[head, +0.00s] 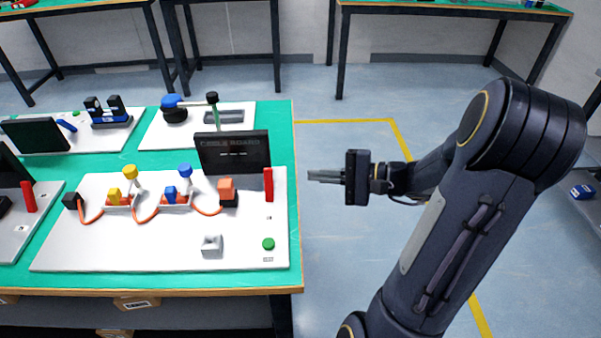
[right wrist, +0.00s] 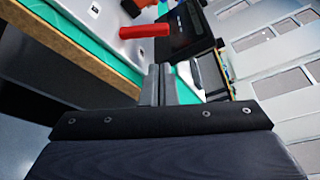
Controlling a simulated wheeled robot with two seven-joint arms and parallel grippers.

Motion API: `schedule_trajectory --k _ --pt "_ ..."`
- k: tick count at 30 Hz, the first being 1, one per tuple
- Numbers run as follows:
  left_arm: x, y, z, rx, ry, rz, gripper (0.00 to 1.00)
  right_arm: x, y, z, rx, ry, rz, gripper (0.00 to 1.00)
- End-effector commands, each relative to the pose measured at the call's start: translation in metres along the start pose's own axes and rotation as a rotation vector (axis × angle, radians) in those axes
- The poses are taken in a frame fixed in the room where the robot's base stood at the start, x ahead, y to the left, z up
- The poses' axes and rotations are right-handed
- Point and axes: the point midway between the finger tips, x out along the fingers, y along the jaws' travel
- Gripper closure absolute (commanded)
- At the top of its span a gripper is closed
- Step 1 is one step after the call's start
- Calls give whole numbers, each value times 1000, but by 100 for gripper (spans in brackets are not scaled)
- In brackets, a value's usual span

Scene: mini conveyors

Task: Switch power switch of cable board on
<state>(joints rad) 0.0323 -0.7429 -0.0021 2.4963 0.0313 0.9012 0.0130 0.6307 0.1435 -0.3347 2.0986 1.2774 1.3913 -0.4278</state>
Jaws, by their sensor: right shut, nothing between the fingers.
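The cable board (head: 120,245) is a white panel on the green table, with a dark "CABLE BOARD" screen (head: 233,153) at its back. It carries orange cables, yellow, blue and orange plugs, a green button (head: 268,244) and a grey switch-like block (head: 212,244). A red upright lever or bar (head: 268,184) stands at its right edge; it also shows in the right wrist view (right wrist: 145,31). I cannot tell for sure which part is the power switch. My right gripper (head: 312,175) is shut and empty, beyond the table's right edge, apart from the board. It also shows in the right wrist view (right wrist: 158,85). My left gripper is out of view.
Other boards stand behind and left on the green table (head: 100,164), one with a blue knob and a tall post (head: 214,110). Another red bar (head: 28,196) stands at far left. More tables stand at the back.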

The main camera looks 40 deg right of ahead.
Motion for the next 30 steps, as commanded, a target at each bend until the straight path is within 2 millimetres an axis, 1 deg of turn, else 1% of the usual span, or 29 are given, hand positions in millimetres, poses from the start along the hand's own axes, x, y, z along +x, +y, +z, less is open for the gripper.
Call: schedule_trajectory --k 9,12,15,20,30 --pt "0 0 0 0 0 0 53 58 1 2 1 -6 4 100" --pt "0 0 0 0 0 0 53 73 1 1 1 -5 4 100" --pt "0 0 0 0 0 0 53 84 1 1 -1 -4 3 100" --pt "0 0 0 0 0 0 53 91 1 1 0 -2 2 100" --pt "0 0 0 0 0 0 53 91 1 0 -1 -2 2 100"
